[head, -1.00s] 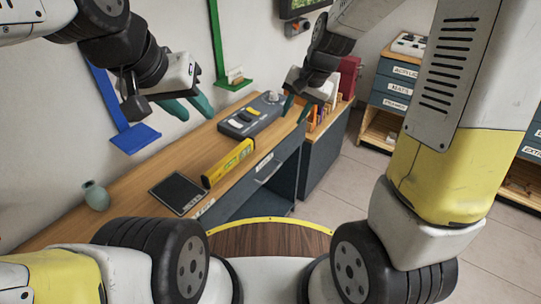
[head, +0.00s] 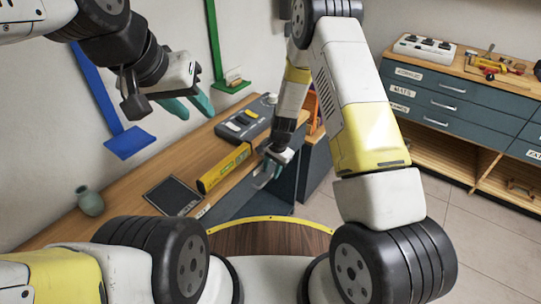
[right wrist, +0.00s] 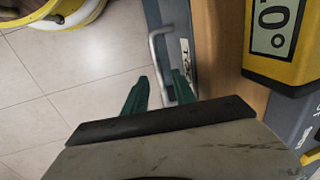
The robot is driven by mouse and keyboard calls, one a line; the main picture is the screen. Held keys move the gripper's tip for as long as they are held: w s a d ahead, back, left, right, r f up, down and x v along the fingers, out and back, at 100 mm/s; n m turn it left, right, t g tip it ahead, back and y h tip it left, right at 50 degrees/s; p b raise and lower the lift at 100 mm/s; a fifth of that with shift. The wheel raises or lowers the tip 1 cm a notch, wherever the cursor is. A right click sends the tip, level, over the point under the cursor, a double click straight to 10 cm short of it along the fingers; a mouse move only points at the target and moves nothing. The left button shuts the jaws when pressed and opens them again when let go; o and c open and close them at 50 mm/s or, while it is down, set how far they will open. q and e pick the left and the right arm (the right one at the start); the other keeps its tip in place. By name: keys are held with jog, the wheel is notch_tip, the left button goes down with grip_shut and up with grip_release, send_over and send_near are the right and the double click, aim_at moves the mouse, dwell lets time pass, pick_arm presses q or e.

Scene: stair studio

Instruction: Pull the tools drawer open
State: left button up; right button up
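The tools drawer shows in the right wrist view as a narrow blue-grey front with a metal bar handle (right wrist: 158,62) and a partly visible label starting with "T" (right wrist: 186,52). In the head view my right arm covers most of that front, under the wooden workbench top (head: 120,205). My right gripper (head: 262,176) is at the drawer front. In the right wrist view its green fingers (right wrist: 160,78) are apart, with part of the handle between their tips; I cannot tell whether they touch it. My left gripper (head: 192,104) is open and empty, above the bench.
On the bench are a yellow spirit level (head: 223,167), a black tablet (head: 173,195), a grey switch box (head: 245,121) and a green vase (head: 90,199). A labelled drawer cabinet (head: 440,105) stands at the right. The floor (head: 480,230) between is clear.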

jog(key=shift+w+a+f, duration=0.1)
jog(key=shift+f, duration=0.6)
jog(key=shift+w+a+f, duration=0.1)
jog(key=shift+f, duration=0.55)
grip_shut()
dwell(0.4)
